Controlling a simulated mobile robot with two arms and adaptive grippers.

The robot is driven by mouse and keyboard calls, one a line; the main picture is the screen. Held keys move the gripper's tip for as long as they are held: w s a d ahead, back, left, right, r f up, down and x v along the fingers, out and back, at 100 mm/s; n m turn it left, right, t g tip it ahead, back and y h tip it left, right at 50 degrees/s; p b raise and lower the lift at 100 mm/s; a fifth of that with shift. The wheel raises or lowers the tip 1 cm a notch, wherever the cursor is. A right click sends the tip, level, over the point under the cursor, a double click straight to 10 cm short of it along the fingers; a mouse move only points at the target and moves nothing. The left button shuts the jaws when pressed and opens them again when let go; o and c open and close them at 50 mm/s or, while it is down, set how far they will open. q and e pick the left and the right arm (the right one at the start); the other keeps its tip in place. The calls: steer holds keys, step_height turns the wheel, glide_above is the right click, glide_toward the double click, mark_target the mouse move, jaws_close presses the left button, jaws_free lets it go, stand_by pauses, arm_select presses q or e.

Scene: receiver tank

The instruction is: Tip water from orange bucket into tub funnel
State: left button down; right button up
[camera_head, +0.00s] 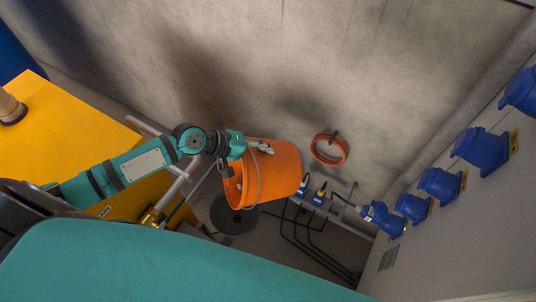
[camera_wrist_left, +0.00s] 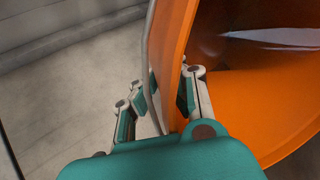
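The orange bucket (camera_head: 280,170) hangs tilted in the head view, with its open mouth toward the lower left and its base to the right. My left gripper (camera_head: 258,148) is at its upper rim. In the left wrist view the fingers (camera_wrist_left: 165,98) sit on either side of the orange wall (camera_wrist_left: 178,60), shut on it. A dark, shiny surface that looks like water (camera_wrist_left: 255,45) shows inside the bucket. A dark round piece (camera_head: 234,218), perhaps the tub funnel, lies below the bucket mouth, partly hidden by it. My right gripper is not in view.
A yellow cabinet (camera_head: 60,130) with metal pipes stands at the left. Blue sockets (camera_head: 438,185) line the right wall. An orange hose coil (camera_head: 328,150) hangs on the concrete wall. Black cables (camera_head: 318,245) run below a small shelf with blue plugs (camera_head: 319,195).

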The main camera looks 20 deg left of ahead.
mark_target(249, 151)
arm_select(q)
steer(key=shift+s+a+r, duration=0.1)
steer(key=shift+a+r, duration=0.05)
steer(key=shift+r, duration=0.15)
steer(key=shift+s+a+f+b, duration=0.1)
steer(key=shift+a+b, duration=0.1)
steer(key=shift+b, duration=0.6)
steer(key=a+h+b, duration=0.1)
steer(key=b, duration=0.2)
steer(key=s+a+r+t+h+b, duration=0.1)
steer(key=b, duration=0.2)
steer(key=shift+s+r, duration=0.2)
steer(key=shift+s, duration=0.1)
steer(key=shift+s+a+r+t+b, duration=0.25)
steer(key=shift+t+b, duration=0.15)
steer(key=shift+b, duration=0.4)
steer(key=shift+r, duration=0.15)
